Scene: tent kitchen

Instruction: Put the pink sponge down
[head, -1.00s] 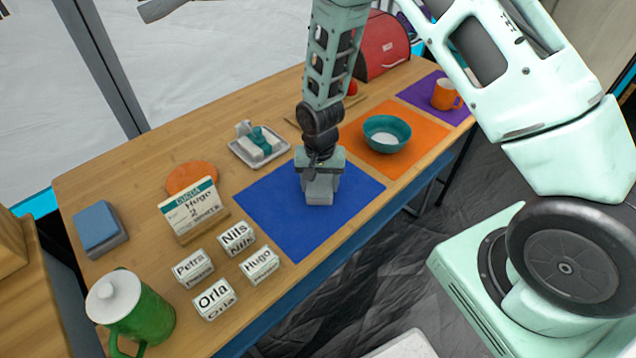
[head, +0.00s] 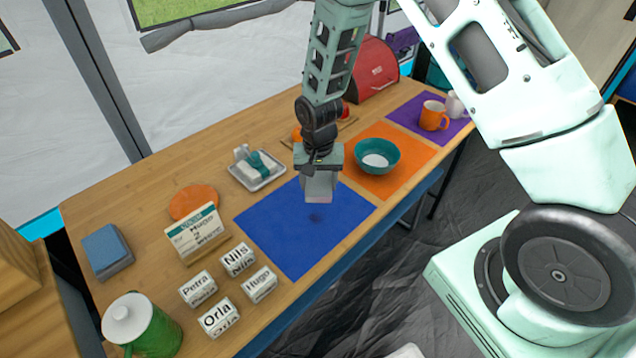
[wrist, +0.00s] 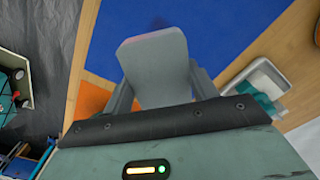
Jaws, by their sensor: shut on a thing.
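My gripper (head: 319,188) hangs over the blue mat (head: 290,240). It is shut on a grey block with rounded corners, which shows between the two fingers in the wrist view (wrist: 155,62). A small dark shadow lies on the mat below the block, which is held above the mat. The mat is otherwise bare and also shows in the wrist view (wrist: 185,25).
Right of the blue mat, a teal bowl (head: 377,156) stands on an orange mat (head: 415,158). Behind is a white dish (head: 257,182) holding a teal-banded item. On the left are a name sign (head: 198,234), several name blocks, a blue block (head: 107,251) and a green jug (head: 150,330).

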